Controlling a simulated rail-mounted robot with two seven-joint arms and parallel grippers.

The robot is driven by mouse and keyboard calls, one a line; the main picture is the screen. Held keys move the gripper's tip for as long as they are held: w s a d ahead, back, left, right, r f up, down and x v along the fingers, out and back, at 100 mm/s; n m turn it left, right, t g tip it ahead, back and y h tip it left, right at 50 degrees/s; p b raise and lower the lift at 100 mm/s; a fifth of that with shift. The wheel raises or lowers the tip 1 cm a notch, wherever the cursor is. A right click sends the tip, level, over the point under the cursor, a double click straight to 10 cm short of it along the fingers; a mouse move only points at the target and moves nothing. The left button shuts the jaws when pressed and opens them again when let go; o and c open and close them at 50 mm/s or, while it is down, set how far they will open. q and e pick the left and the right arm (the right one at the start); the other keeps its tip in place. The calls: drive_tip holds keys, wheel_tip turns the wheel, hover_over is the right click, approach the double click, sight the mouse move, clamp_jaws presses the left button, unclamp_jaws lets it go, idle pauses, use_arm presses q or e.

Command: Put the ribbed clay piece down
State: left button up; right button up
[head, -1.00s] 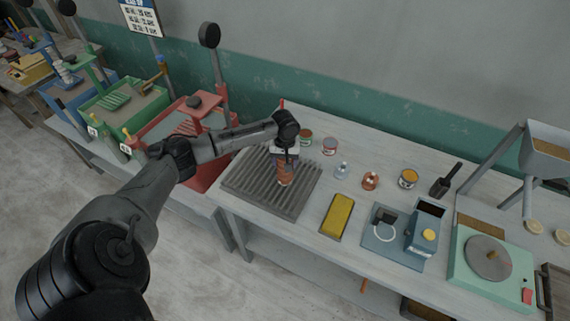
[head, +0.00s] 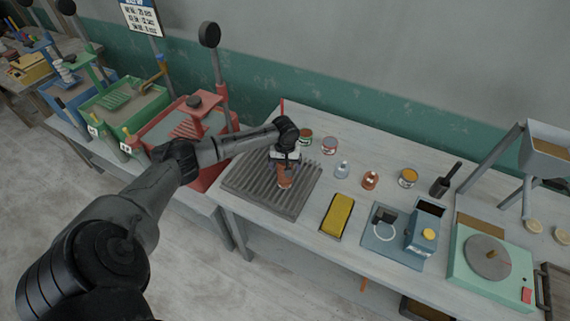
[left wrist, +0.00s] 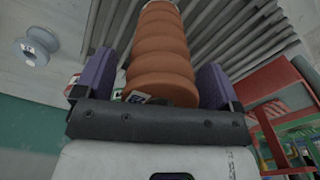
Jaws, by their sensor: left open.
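The ribbed clay piece (left wrist: 160,50) is orange-brown with stacked rounded ridges. In the left wrist view it stands between the two purple-padded fingers of my left gripper (left wrist: 158,82), which is open around it. In the head view the piece (head: 285,181) is upright on the grey ribbed rack (head: 245,186), just below my left gripper (head: 285,164). The gripper hides its upper part. My right gripper is not in view.
A yellow sponge block (head: 338,215) lies to the right. A red basin (head: 215,172) stands left. A green wheel unit (head: 505,283) is at far right.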

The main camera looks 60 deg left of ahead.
use_arm(q)
wheel_tip(320, 180, up, 12)
drive_tip(key=f, duration=0.1)
drive_tip(key=s+d+f+m, duration=0.5)
drive_tip(key=d+f, duration=0.2)
drive_tip(key=d, duration=0.4)
drive_tip(key=s+d+f+m, duration=0.4)
drive_tip(key=d+f, duration=0.4)
drive_tip(key=d, duration=0.4)
drive_tip(key=s+d+r+m+t, duration=0.1)
drive_tip(key=s+d+r+m, duration=0.1)
drive_tip(key=s+d, duration=0.3)
drive_tip(key=s+d+r+m+t, duration=0.1)
drive_tip(key=s+d, duration=0.4)
drive_tip(key=s, duration=0.6)
drive_tip(key=shift+s+r+m+t, duration=0.35)
drive_tip(key=shift+m+t, duration=0.15)
drive_tip(key=shift+t, duration=0.3)
